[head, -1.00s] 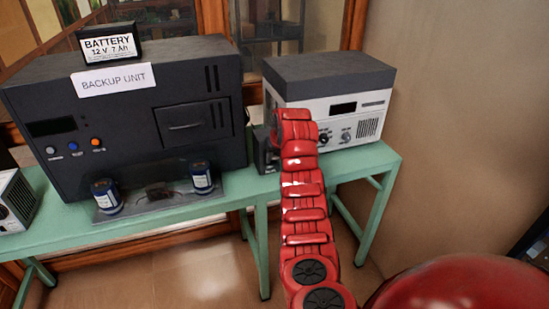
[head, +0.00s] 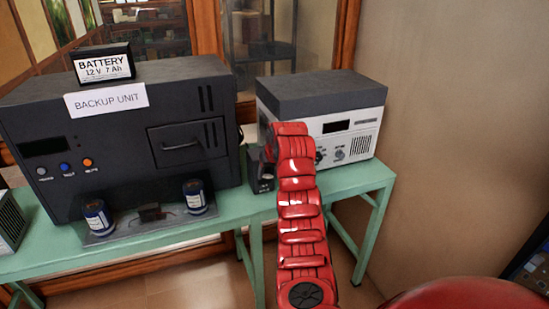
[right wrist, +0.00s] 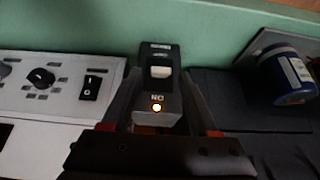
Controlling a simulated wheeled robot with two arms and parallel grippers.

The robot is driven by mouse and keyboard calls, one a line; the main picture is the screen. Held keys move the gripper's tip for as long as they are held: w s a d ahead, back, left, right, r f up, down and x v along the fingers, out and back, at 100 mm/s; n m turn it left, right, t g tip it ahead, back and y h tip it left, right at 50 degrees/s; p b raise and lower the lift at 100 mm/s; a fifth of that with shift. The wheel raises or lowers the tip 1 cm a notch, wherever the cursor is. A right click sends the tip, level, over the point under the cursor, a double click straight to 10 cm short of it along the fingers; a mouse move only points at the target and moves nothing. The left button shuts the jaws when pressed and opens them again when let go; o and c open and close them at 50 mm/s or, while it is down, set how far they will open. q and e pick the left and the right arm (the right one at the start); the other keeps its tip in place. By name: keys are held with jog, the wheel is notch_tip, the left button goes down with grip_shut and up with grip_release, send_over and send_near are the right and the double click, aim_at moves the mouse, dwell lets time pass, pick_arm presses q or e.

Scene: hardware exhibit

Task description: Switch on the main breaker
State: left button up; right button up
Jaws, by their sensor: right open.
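The main breaker is a small dark box (head: 260,168) on the green bench, between the backup unit and the grey-white device; my right arm partly covers it in the head view. My left gripper is out of view.
The black backup unit (head: 110,180) stands left, with a battery (head: 103,65) on top and blue cylinders (head: 97,215) on a plate in front. The grey-white device (head: 352,128) with knobs stands close on the right. The bench (head: 225,222) has a narrow clear front strip.

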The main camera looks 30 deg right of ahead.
jog(key=p+v, duration=0.3)
jog(key=v, duration=1.2)
